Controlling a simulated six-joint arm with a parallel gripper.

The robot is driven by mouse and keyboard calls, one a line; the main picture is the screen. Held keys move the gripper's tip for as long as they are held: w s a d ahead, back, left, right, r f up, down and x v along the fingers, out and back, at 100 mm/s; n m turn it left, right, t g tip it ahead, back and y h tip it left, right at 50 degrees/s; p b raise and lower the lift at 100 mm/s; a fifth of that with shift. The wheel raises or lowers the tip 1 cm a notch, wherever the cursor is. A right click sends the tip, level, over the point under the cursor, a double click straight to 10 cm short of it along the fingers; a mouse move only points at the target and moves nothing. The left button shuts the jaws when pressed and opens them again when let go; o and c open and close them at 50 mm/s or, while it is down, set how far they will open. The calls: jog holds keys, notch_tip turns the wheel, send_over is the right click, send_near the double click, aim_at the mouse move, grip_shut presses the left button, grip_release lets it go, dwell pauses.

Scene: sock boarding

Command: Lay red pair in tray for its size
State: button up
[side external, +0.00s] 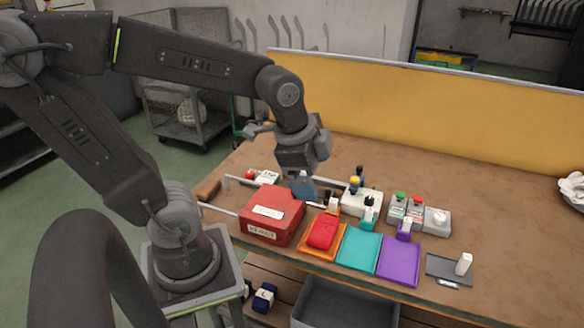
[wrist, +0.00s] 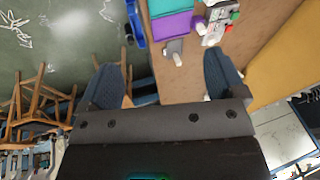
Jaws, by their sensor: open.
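The red pair (side external: 322,231) lies folded in the orange tray (side external: 308,250) at the front of the bench. The teal tray (side external: 360,249) and the purple tray (side external: 399,261) stand to its right and look empty. My gripper (side external: 303,188) is above the bench, up and behind the red pair, near the red box; nothing shows in it. In the wrist view my gripper (wrist: 164,85) has its blue fingers spread wide with nothing between them. The teal tray (wrist: 168,5) and purple tray (wrist: 172,26) show at the top there; the red pair is out of that view.
A red box (side external: 270,215) stands left of the orange tray. Small coloured-top holders stand behind the trays, with a white block (side external: 362,203) and grey boxes (side external: 436,221). A dark grey plate (side external: 448,268) bears a white upright piece. The bench's right side is mostly clear.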

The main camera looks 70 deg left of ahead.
jog(key=shift+s+d+r+n+t, duration=0.3)
jog(key=shift+s+r+n, duration=0.35)
jog(key=shift+n, duration=0.7)
jog(key=shift+s+d+r+n+t, duration=0.35)
jog(key=shift+s+n, duration=0.6)
jog(key=shift+n, duration=0.45)
jog(key=shift+s+d+r+n+t, duration=0.15)
jog(key=shift+s+d+r+n, duration=0.3)
jog(key=shift+s+n, duration=0.65)
jog(key=shift+w+n, duration=0.25)
jog(key=shift+w, duration=0.1)
